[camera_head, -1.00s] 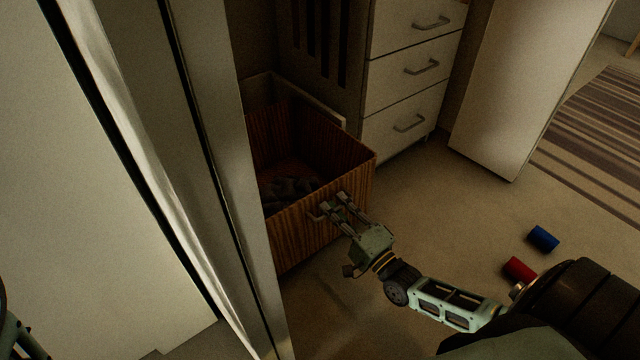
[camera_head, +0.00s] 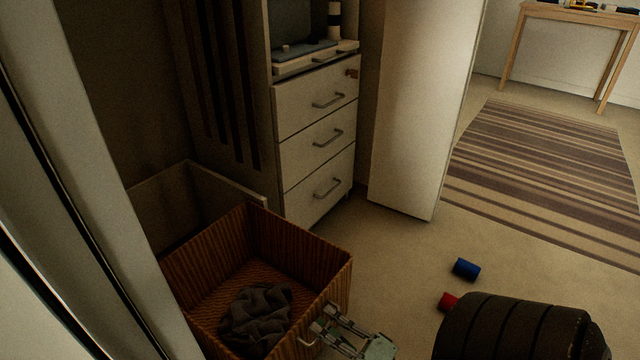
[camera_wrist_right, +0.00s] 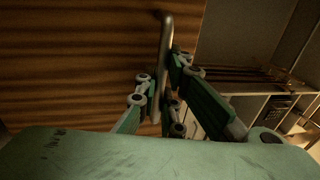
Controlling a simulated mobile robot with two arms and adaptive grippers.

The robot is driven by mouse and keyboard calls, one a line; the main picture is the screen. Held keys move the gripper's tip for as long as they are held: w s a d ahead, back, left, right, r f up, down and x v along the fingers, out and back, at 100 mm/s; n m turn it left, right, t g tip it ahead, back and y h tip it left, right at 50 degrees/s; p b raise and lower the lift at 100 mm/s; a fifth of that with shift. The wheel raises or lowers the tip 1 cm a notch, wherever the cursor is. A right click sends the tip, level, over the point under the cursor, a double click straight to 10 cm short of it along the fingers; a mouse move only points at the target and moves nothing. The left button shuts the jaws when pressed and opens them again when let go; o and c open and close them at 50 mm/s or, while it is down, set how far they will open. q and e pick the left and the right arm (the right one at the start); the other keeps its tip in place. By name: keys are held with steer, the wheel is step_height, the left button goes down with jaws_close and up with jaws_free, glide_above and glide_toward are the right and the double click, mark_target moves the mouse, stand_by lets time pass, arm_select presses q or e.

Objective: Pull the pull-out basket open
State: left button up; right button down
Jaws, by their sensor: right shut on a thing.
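The pull-out basket (camera_head: 338,278) is a brown, ribbed, open-topped box standing out from the cabinet at the lower left in the head view. Dark crumpled cloth (camera_head: 256,318) lies on its floor. My right gripper (camera_head: 318,328) is at the basket's front, shut on the metal handle (camera_head: 308,341). In the right wrist view the handle (camera_wrist_right: 167,45) runs between the fingers of the gripper (camera_wrist_right: 160,100), against the brown basket front (camera_wrist_right: 70,60). The left gripper is not in view.
White drawers (camera_head: 318,140) stand behind the basket, with a white cabinet door (camera_head: 408,110) to their right. A blue cylinder (camera_head: 466,269) and a red one (camera_head: 449,301) lie on the floor. A striped rug (camera_head: 550,180) lies farther right. A pale sliding panel edge (camera_head: 100,190) is at left.

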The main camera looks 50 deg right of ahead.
steer(key=c, duration=1.9)
jaws_free()
steer(key=shift+o, duration=0.2)
steer(key=v, duration=1.2)
